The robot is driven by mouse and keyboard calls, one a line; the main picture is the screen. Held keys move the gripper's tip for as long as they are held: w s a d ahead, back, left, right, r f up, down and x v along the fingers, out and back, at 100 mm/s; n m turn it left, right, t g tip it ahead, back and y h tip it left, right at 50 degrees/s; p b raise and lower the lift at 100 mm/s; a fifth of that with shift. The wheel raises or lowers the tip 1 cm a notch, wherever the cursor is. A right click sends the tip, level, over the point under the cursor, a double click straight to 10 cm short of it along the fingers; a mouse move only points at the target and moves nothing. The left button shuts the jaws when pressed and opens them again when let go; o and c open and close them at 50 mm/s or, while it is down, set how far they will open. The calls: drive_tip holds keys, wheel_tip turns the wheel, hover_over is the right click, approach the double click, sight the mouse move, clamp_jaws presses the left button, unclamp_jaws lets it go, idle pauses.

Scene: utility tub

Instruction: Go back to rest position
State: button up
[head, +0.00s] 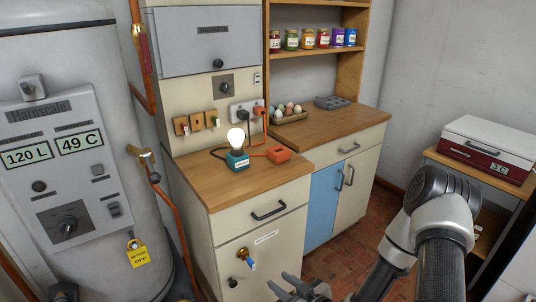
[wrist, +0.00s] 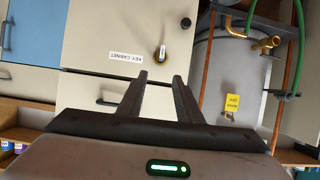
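My gripper (head: 288,284) is at the bottom of the head view, in front of the lower cabinet and partly cut off by the frame edge. In the wrist view my gripper (wrist: 160,76) shows two dark fingers spread apart with nothing between them. The cream key cabinet door (head: 266,256) is ahead of the fingers, and it also shows upside down in the wrist view (wrist: 100,35). A brass lock (head: 243,253) with a small tag sits on that door, apart from my fingers.
A grey boiler (head: 85,200) with copper pipes stands at left. The wooden counter (head: 190,170) holds a lit bulb on a teal base (head: 237,159) and an orange box (head: 278,154). A small table (head: 440,160) with a white-and-red case (head: 488,148) stands at right. Brick floor (head: 345,250) shows between.

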drive_tip(key=d+r+g+h, duration=0.1)
drive_tip(key=d+r+h, duration=0.25)
drive_tip(key=r, duration=0.35)
drive_tip(key=d+r+m+g+h, duration=0.1)
drive_tip(key=d+r+h, duration=0.1)
drive_tip(key=d+r, duration=0.45)
drive_tip(key=d+r+g+h, duration=0.2)
drive_tip(key=d+r, duration=0.1)
drive_tip(key=r, duration=0.6)
drive_tip(key=s+a+r+m+g, duration=0.1)
drive_tip(key=s+a+r+m, duration=0.15)
drive_tip(key=s+r, duration=0.65)
drive_tip(key=s+a+r+m, duration=0.1)
drive_tip(key=s+r+m, duration=0.4)
drive_tip(key=s, duration=0.7)
wheel_tip(320, 180, up, 22)
drive_tip(key=n+p, duration=0.1)
drive_tip(key=p, duration=1.9)
drive_tip(key=shift+a, duration=0.2)
drive_tip(key=shift+f+n, duration=0.15)
drive_tip(key=shift+n, duration=0.1)
